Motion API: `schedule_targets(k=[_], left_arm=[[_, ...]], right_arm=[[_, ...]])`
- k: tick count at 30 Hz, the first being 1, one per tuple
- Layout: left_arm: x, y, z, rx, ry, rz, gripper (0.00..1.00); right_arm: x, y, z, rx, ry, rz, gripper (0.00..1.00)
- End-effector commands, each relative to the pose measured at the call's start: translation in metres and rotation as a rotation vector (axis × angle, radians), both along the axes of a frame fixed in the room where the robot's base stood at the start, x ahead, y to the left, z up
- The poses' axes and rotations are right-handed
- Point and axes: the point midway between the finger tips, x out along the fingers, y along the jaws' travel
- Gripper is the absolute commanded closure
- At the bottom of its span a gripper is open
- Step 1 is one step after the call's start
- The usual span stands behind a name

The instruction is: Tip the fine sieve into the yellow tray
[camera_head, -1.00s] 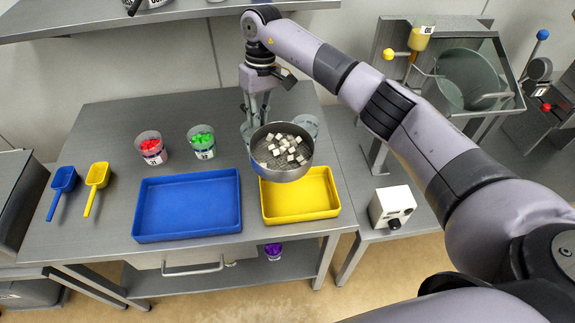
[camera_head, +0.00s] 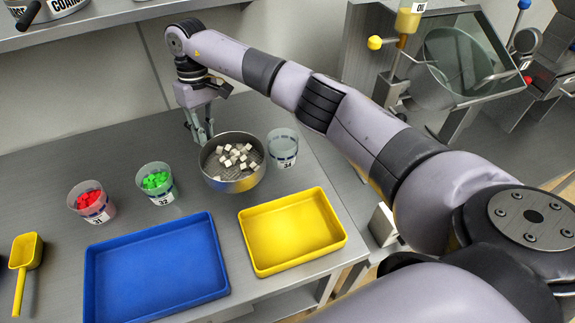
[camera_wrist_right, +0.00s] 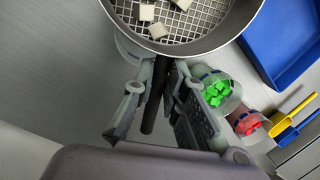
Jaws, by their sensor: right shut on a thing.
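The fine sieve (camera_head: 233,180) is a round metal pan with a mesh floor and several white cubes in it. It looks about level, behind and left of the yellow tray (camera_head: 262,265), which looks empty. My right gripper (camera_head: 203,134) is at the sieve's back left side. In the right wrist view the gripper (camera_wrist_right: 155,95) is shut on the sieve's dark handle (camera_wrist_right: 155,95), and the mesh (camera_wrist_right: 185,22) shows with white cubes on it. I cannot tell the sieve's height above the table. My left gripper is not in view.
A clear cup marked 34 (camera_head: 283,150) stands close right of the sieve. A cup of green pieces (camera_head: 156,186) and one of red pieces (camera_head: 92,203) stand left. A blue tray (camera_head: 160,270) lies left of the yellow tray. A yellow scoop (camera_head: 26,252) lies far left.

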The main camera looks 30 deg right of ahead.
Motion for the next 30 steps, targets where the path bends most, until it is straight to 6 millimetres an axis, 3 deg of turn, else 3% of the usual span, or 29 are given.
schedule_targets(k=[4, 14, 30], left_arm=[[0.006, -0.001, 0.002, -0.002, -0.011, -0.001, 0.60], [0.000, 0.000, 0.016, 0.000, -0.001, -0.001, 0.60], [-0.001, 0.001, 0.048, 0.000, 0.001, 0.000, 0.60]], right_arm=[[0.000, 0.000, 0.002, 0.000, -0.001, 0.001, 1.00], [-0.007, -0.003, 0.004, 0.019, -0.052, 0.002, 1.00], [-0.043, -0.012, 0.015, 0.089, -0.307, 0.001, 1.00]])
